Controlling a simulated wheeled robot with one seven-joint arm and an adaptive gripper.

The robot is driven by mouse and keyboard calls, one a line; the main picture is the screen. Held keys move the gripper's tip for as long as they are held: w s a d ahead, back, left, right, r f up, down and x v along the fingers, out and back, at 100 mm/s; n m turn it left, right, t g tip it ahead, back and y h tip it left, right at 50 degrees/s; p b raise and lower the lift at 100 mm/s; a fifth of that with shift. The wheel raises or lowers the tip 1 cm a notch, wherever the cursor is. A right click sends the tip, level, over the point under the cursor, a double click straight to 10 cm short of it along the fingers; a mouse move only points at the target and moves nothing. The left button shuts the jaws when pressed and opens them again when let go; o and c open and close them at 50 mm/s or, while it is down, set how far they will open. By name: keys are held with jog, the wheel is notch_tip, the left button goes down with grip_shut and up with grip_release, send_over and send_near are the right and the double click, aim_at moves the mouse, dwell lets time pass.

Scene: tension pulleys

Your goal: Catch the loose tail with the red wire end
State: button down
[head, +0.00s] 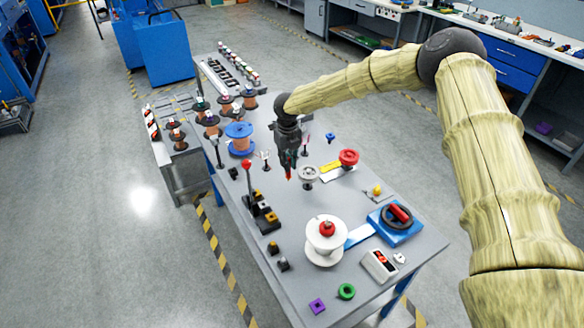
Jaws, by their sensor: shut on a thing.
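My gripper (289,163) points down over the middle of the grey table and is shut on a small red piece, which looks like the red wire end (288,177). The thin wire tail itself is too fine to make out. A white spool with a red knob (325,240) stands toward the front of the table. Whether the red piece touches anything else cannot be told.
A blue-flanged copper spool (239,139) and several smaller copper spools stand at the left. A red-topped post (249,175) rises near a row of black blocks (262,212). A blue crank unit (395,222) and a green ring (346,291) are at the front.

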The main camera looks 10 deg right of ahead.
jog(key=w+a+f+b, duration=0.2)
jog(key=w+b, duration=0.3)
jog(key=w, duration=0.2)
jog(key=w+a+f+b, duration=0.1)
jog(key=w+a+b, duration=0.1)
jog(key=w+b, duration=0.4)
jog(key=shift+w+a+f, duration=0.25)
jog(key=shift+w+f, duration=0.15)
jog(key=shift+w, duration=0.85)
jog(key=shift+f, duration=0.1)
notch_tip(320, 180, down, 4)
jog(key=b, duration=0.2)
jog(key=shift+f+b, duration=0.1)
jog(key=shift+b, duration=0.2)
dwell(0.6)
